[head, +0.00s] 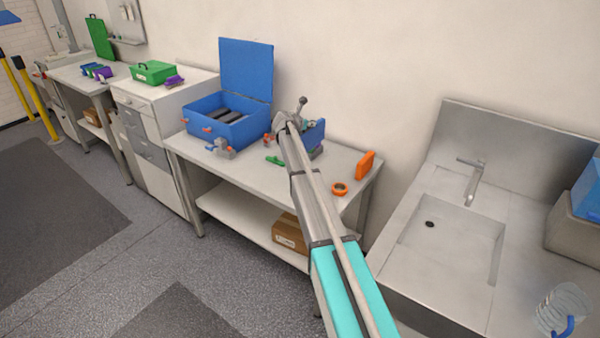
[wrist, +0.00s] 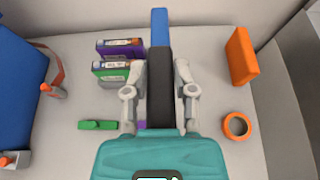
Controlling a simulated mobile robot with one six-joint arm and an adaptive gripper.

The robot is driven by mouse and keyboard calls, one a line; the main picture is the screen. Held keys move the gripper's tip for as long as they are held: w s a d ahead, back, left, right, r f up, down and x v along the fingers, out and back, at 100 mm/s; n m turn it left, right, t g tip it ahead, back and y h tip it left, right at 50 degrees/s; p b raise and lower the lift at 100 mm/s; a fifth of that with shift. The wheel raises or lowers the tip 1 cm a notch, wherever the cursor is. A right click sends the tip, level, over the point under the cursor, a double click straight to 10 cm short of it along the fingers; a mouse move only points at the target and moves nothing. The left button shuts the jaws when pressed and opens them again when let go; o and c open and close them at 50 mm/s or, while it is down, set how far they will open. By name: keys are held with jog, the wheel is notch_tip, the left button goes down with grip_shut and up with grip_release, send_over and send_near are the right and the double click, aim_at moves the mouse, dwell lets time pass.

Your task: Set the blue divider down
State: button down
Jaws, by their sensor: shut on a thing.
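The blue divider (wrist: 159,28) is in my gripper (wrist: 160,72). In the wrist view it shows as a narrow upright blue strip, with a black section between the two fingers. In the head view the divider (head: 315,133) shows as a blue panel just right of my gripper (head: 292,122), partly behind it. My gripper is shut on it, over the right half of the grey table (head: 337,160). The divider's lower edge is hidden, so I cannot tell whether it touches the table.
An open blue case (head: 214,128) with dark items stands left. Purple (wrist: 120,48) and green-and-grey (wrist: 112,70) boxes lie left of the divider, near a green piece (wrist: 97,125). An orange block (wrist: 241,57) and orange ring (wrist: 236,126) lie right. Bare tabletop lies between.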

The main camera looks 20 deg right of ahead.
jog(key=shift+d, duration=0.3)
jog(key=shift+w+d+f, duration=0.15)
jog(key=shift+d+f, duration=0.1)
jog(key=shift+d, duration=0.1)
jog(key=w+d+f+b, duration=0.3)
jog(key=d+f+b, duration=0.5)
jog(key=d, duration=0.4)
jog(key=shift+f+b, duration=0.3)
jog(key=shift+b, duration=0.25)
